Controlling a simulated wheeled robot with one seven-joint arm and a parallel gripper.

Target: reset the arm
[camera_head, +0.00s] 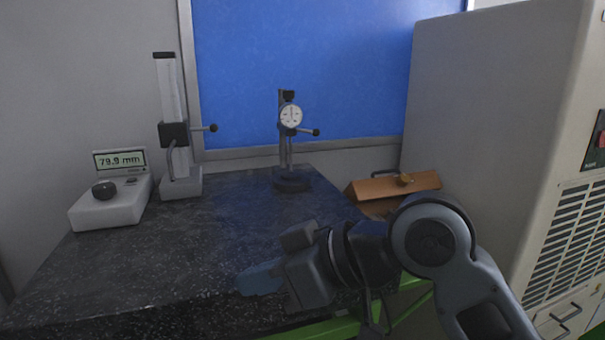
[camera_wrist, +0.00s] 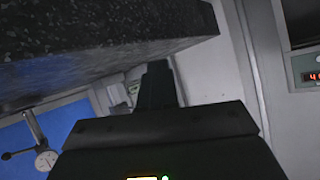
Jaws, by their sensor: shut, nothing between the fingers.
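My gripper (camera_head: 262,279) is in the lower middle of the head view, at the front right part of the dark speckled granite table (camera_head: 200,240). It points left and its fingers are together with nothing between them. My arm reaches in from the lower right. In the wrist view my gripper (camera_wrist: 158,75) points up in the picture, and the granite slab's edge (camera_wrist: 120,50) runs across the top. I cannot tell how far the fingers are from the stone.
A white readout box (camera_head: 112,203) and a height gauge (camera_head: 178,140) stand at the table's back left. A dial gauge stand (camera_head: 290,140) stands at the back. A brown wooden case (camera_head: 394,187) and a large grey cabinet (camera_head: 500,110) are to the right. The table's middle is clear.

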